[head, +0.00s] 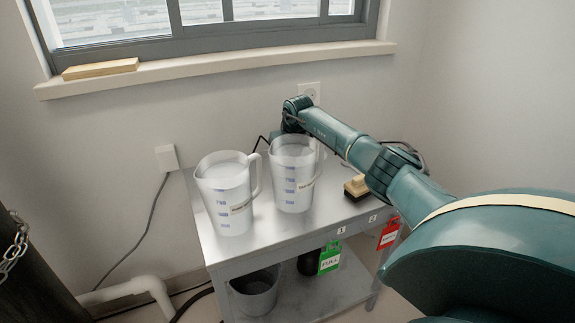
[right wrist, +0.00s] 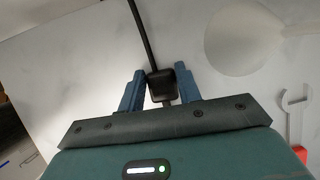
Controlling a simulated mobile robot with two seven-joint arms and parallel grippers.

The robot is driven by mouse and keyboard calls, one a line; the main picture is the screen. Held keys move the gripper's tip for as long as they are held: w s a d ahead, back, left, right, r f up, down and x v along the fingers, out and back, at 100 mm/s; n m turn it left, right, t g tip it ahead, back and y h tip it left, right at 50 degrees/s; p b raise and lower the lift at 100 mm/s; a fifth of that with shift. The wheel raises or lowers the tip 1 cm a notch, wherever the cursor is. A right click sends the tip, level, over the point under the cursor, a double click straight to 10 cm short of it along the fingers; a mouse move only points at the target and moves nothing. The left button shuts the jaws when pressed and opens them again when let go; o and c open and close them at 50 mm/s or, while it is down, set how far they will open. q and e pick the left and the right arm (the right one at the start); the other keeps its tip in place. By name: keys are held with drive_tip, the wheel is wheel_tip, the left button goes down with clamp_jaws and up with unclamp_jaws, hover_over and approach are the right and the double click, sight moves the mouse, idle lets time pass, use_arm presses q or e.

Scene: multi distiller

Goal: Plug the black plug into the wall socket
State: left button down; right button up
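The black plug (right wrist: 162,85) sits between the two blue fingers of my right gripper (right wrist: 158,80) in the right wrist view. Both fingers appear to press on its sides, and its black cable runs up out of the picture. In the head view my right arm reaches to the back of the metal table; the gripper and plug are mostly hidden behind the right-hand pitcher, with a bit of black cable showing left of it. The wall socket (head: 310,92) is a pale plate below the window, just behind my right wrist. My left gripper is not in view.
Two clear pitchers, one on the left (head: 227,195) and one on the right (head: 292,178), stand on the metal table (head: 262,232). A wooden-backed brush (head: 356,187) lies right of them. A white wall box (head: 167,157) with a cable is at left. A wrench (right wrist: 294,112) lies near my gripper.

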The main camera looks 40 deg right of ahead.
drive_tip(key=c, duration=0.4)
use_arm(q)
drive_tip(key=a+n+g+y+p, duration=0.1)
drive_tip(key=p, duration=0.1)
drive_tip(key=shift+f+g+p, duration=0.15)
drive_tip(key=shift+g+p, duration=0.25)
use_arm(e)
wheel_tip(320, 180, up, 10)
drive_tip(key=shift+c, duration=0.2)
drive_tip(key=shift+r, duration=0.1)
